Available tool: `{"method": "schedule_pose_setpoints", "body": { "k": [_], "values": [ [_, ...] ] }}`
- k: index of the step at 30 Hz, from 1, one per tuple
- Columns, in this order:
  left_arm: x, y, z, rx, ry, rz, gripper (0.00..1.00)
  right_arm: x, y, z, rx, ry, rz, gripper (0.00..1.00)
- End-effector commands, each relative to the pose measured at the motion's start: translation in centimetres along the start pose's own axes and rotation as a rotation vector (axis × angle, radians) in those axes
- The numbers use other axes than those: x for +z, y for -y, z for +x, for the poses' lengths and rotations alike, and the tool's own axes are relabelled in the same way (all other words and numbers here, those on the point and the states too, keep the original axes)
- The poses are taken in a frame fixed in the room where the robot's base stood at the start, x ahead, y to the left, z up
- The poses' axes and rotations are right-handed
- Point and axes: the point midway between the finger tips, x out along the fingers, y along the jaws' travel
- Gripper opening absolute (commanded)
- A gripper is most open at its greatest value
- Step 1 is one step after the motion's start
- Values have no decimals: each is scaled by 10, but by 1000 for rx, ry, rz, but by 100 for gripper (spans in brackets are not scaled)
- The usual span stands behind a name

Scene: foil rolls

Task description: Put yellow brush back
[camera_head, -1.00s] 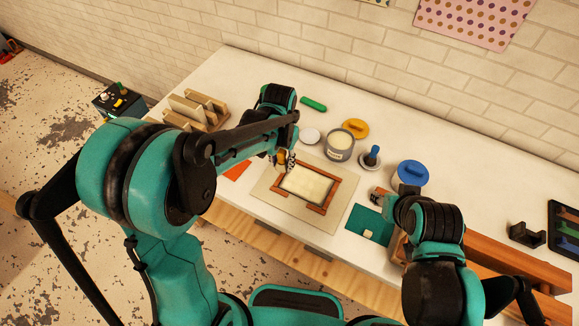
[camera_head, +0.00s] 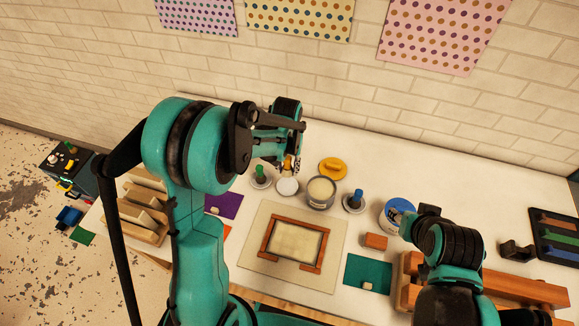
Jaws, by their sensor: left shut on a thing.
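My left gripper (camera_head: 289,168) is shut on the yellow brush (camera_head: 288,163), whose small yellow part shows between the fingers. It holds the brush just above a round white dish (camera_head: 287,188); whether they touch cannot be told. A green-handled brush (camera_head: 260,171) stands upright in a similar dish to its left. A blue-handled brush (camera_head: 357,196) stands upright in another dish to the right. My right gripper (camera_head: 405,219) is by a white tub with a blue lid (camera_head: 396,208); its fingers are too small and covered to read.
A can of pale paste (camera_head: 320,191) and a yellow lid (camera_head: 333,168) stand close to the right of the white dish. A wooden frame (camera_head: 267,237) lies on a beige board in front. A brown block (camera_head: 375,241) lies nearer the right arm. The white table behind the tubs is clear.

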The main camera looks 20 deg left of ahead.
Motion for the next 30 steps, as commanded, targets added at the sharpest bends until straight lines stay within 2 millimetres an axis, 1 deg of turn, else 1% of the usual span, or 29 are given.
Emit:
{"method": "schedule_pose_setpoints", "body": {
  "k": [8,17,21,25,30],
  "values": [
    [0,0,20,0,0,1,0,8,0,11,0,0,0,40],
    [0,0,51,0,0,1,0,20,0,28,0,0,0,40],
    [0,0,66,0,0,2,0,28,0,38,0,0,0,40],
    [0,0,74,0,0,2,0,32,0,44,0,0,0,40],
    [0,0,77,0,0,2,0,33,0,46,0,0,0,40]
  ]
}}
